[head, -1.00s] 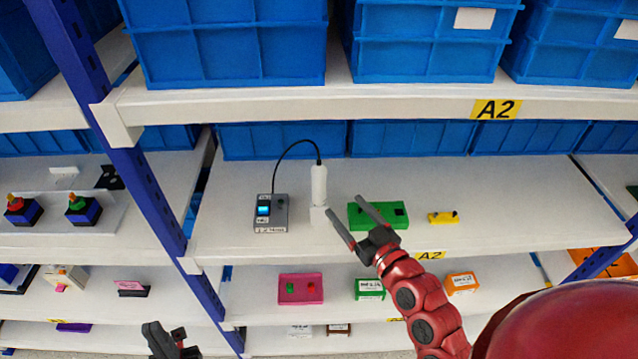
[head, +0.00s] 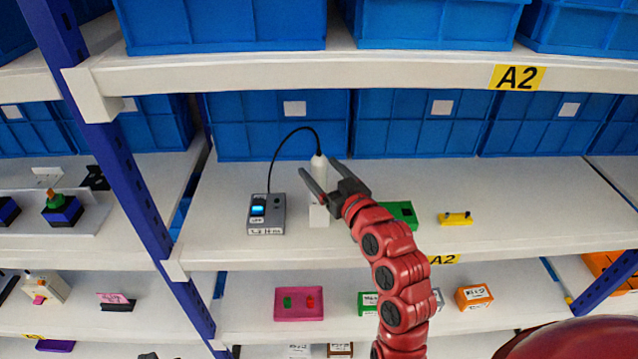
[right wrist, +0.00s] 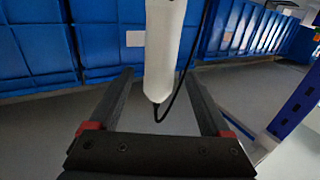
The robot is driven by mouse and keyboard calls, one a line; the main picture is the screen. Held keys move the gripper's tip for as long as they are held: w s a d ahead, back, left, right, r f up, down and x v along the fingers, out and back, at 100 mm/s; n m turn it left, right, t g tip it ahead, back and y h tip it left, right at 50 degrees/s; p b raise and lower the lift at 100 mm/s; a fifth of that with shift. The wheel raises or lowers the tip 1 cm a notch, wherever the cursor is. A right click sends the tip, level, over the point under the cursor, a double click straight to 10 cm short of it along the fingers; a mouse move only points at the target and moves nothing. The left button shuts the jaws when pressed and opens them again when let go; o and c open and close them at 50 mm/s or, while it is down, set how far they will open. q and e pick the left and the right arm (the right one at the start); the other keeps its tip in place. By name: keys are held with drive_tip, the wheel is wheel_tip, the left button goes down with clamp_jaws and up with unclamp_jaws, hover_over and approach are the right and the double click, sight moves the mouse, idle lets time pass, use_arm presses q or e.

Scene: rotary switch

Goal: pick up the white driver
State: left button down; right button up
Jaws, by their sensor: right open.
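The white driver (head: 319,174) stands upright in a small white holder (head: 318,216) on the middle shelf. A black cable runs from its top to a grey control box (head: 266,214) with a lit blue display. My right gripper (head: 317,166) is open, with its fingers on either side of the driver in the head view. In the right wrist view the driver (right wrist: 165,50) shows between the open fingers (right wrist: 160,75), with no clear contact. Only a dark tip of my left gripper (head: 148,355) shows at the bottom edge, so its jaws cannot be read.
A green block (head: 402,212), partly behind my right arm, and a yellow part (head: 455,218) lie to the right on the shelf. Blue bins (head: 280,135) line the back. The upper shelf edge (head: 300,78) is above, and a blue post (head: 130,190) stands left.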

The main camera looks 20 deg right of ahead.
drive_tip(key=p+x, duration=0.1)
drive_tip(key=x, duration=0.1)
drive_tip(key=p+x, duration=0.1)
drive_tip(key=x, duration=0.1)
drive_tip(key=shift+f+p, duration=0.25)
drive_tip(key=shift+p, duration=0.05)
drive_tip(key=shift+w+f, duration=0.15)
drive_tip(key=shift+w, duration=0.3)
drive_tip(key=shift+c, duration=0.4)
clamp_jaws()
